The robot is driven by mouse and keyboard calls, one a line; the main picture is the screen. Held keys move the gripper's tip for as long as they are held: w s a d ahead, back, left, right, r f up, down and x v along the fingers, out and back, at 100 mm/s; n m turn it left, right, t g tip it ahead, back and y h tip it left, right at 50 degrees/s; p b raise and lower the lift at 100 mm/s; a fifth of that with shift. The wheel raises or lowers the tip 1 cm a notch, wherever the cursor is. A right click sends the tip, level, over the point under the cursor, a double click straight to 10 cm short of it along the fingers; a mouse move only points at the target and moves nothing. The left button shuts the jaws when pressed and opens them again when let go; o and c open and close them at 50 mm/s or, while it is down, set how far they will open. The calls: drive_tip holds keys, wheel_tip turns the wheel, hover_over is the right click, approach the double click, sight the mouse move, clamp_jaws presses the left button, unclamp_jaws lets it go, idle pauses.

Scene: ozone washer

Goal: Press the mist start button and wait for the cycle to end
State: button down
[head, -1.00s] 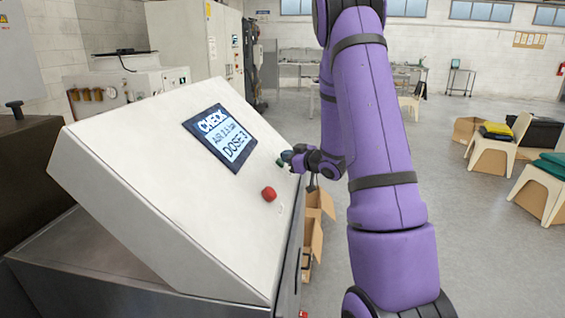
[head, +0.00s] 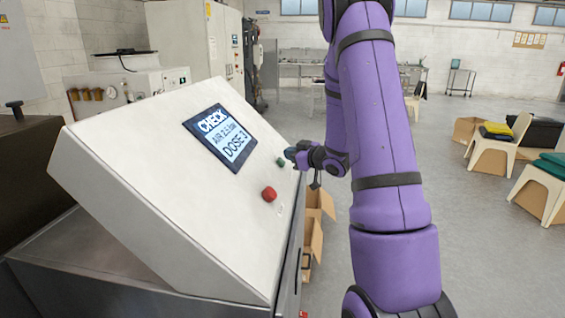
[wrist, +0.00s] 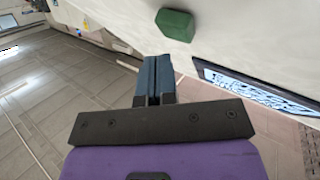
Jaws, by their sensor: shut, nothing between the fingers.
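The white sloped control panel (head: 150,180) carries a screen (head: 220,138) reading CHECK, AIR and DOSE 3; the air figure is too small to read surely. A green button (head: 280,162) is on the panel right of the screen, and a red button (head: 269,194) is below it. My gripper (head: 290,153) is at the panel's right edge, beside the green button. In the wrist view my gripper (wrist: 158,62) has its blue fingers shut together and empty. The green button (wrist: 175,24) is ahead of the fingertips, with a visible gap in the picture. The screen (wrist: 255,90) is to its right.
Open cardboard boxes (head: 314,235) stand on the floor right of the machine. Chairs with folded cloths (head: 498,140) are at the far right. A grey machine body (head: 100,270) lies under the panel.

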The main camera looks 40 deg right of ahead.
drive_tip(key=shift+s+d+r, duration=0.6)
drive_tip(key=shift+s+r, duration=0.1)
drive_tip(key=shift+r, duration=0.2)
drive_tip(key=shift+s+d+r, duration=0.6)
drive_tip(key=shift+s+r, duration=0.05)
drive_tip(key=shift+r, duration=0.2)
drive_tip(key=s+a+r+m+g+h, duration=0.4)
drive_tip(key=s+a+r+h, duration=0.2)
drive_tip(key=a+r, duration=0.65)
drive_tip(key=s+a+g+y, duration=0.1)
drive_tip(key=s+a+g, duration=0.2)
drive_tip(key=s+a, duration=0.5)
drive_tip(key=s+a+g+y, duration=0.2)
drive_tip(key=s+a, duration=0.7)
drive_tip(key=s, duration=0.6)
drive_tip(key=shift+s+f+g, duration=0.15)
drive_tip(key=shift+s+g, duration=0.1)
drive_tip(key=shift+g, duration=0.65)
